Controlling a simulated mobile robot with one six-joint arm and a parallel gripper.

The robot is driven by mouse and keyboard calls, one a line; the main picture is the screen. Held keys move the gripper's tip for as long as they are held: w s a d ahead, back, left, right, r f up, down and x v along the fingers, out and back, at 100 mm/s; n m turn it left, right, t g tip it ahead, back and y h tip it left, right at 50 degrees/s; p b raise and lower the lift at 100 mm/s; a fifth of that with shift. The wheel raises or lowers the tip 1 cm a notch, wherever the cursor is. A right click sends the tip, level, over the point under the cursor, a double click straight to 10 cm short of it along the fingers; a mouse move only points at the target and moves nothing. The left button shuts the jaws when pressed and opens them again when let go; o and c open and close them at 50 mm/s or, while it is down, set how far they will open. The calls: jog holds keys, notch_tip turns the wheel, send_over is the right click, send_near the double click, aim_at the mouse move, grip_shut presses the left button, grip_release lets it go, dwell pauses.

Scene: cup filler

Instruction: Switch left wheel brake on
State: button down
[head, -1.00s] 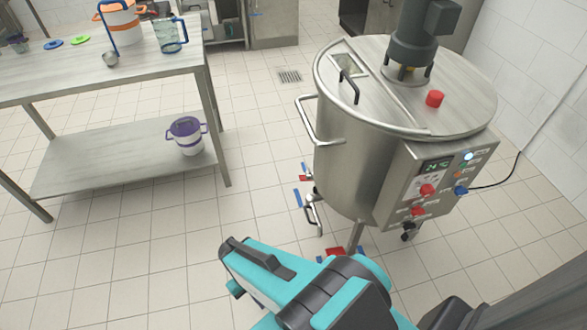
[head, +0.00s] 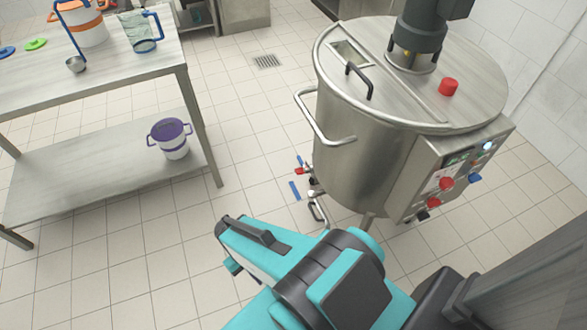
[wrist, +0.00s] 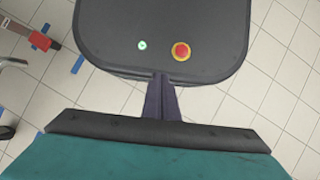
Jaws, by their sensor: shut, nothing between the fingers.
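The steel tank (head: 365,150) stands on the floor at the right in the head view. A small red brake pedal (head: 299,171) shows low beside its left side, near a caster and a steel outlet fitting (head: 318,206). In the wrist view a red pedal (wrist: 18,28) lies at the upper left; I cannot tell which wheel it belongs to. My gripper (wrist: 161,80) is shut and empty, pointing away from the wrist, to the right of that pedal and apart from it.
The tank's control box (head: 440,180) juts out at the right. Blue tape marks (head: 295,190) lie on the floor. The tiled floor between table and tank is clear.

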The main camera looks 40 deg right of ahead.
jog(key=shift+d, duration=0.15)
jog(key=w+d+f+m+t+h+b, duration=0.1)
jog(key=w+d+f+m+h+b, duration=0.3)
jog(key=w+d+f+b, duration=0.45)
jog(key=w+d+f+m+h+b, duration=0.1)
jog(key=w+d+f+m+b, duration=0.45)
jog(key=w+d+b, duration=0.5)
jog(key=w+d+r+m+h+b, duration=0.2)
jog(key=w+d+m+b, duration=0.4)
jog(key=d, duration=0.7)
jog(key=w+d+r+m+h+b, duration=0.2)
jog(key=w+d+m+h+b, duration=0.2)
jog(key=w+d+m+b, duration=0.3)
jog(key=w+d+b, duration=0.1)
jog(key=w+d, duration=0.3)
jog(key=d, duration=0.2)
jog(key=shift+w+d, duration=0.25)
jog(key=shift+w, duration=0.05)
